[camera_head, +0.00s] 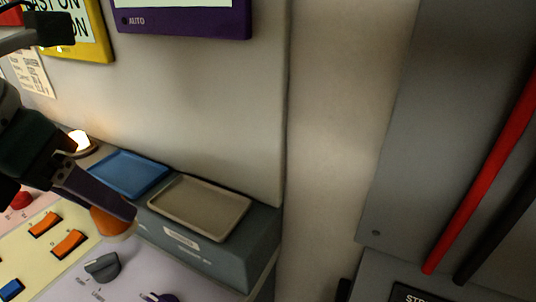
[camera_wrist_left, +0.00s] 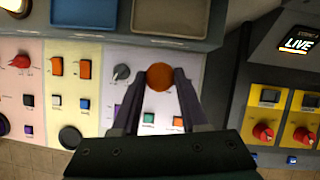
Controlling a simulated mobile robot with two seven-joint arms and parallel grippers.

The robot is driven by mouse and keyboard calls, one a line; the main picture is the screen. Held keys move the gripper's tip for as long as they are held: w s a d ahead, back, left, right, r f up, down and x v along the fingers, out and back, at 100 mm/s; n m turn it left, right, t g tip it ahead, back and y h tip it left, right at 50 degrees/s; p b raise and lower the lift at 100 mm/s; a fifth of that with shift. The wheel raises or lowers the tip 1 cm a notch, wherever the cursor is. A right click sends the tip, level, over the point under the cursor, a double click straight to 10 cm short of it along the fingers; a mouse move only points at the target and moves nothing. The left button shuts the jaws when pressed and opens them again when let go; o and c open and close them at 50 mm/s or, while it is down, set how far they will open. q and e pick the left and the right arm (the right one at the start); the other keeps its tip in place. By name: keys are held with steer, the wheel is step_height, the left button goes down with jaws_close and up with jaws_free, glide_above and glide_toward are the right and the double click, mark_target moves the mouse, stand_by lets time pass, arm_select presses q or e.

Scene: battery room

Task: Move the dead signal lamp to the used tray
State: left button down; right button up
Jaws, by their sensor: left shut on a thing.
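My left gripper (camera_head: 104,203) is shut on an orange, round-topped lamp (camera_head: 113,224), held above the sloping control panel. In the left wrist view the lamp (camera_wrist_left: 159,77) sits between the two fingertips, seen end-on. A blue tray (camera_head: 128,176) and a beige tray (camera_head: 199,207) lie side by side on a grey ledge, beyond and to the right of the gripper. Both look empty. They also show at the top of the wrist view, blue (camera_wrist_left: 84,13) and beige (camera_wrist_left: 170,18). The ledge label is too small to read. My right gripper is not in view.
A glowing lamp (camera_head: 79,141) stands at the left end of the ledge. The panel carries orange switches (camera_head: 68,243), a grey knob (camera_head: 102,267) and a red knob (camera_head: 21,200). A wall rises behind the trays. Red and black cables (camera_head: 484,170) run at the right.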

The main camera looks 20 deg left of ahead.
arm_select(q)
steer(key=w+f+b, duration=0.1)
steer(key=w, duration=0.3)
steer(key=w+b, duration=0.1)
steer(key=w, duration=0.3)
steer(key=w+d+f+b, duration=0.1)
steer(key=w+b, duration=0.1)
steer(key=w, duration=0.1)
steer(key=shift+w+f, duration=0.35)
steer(key=shift+w, duration=0.05)
step_height(320, 180, down, 3)
steer(key=shift+f+b, duration=0.15)
steer(key=shift+b, duration=0.15)
steer(key=shift+w+f, duration=0.2)
steer(key=shift+f, duration=0.3)
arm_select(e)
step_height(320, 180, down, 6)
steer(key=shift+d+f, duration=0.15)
arm_select(q)
steer(key=shift+c, duration=2.1)
jaws_free()
steer(key=shift+f, duration=0.1)
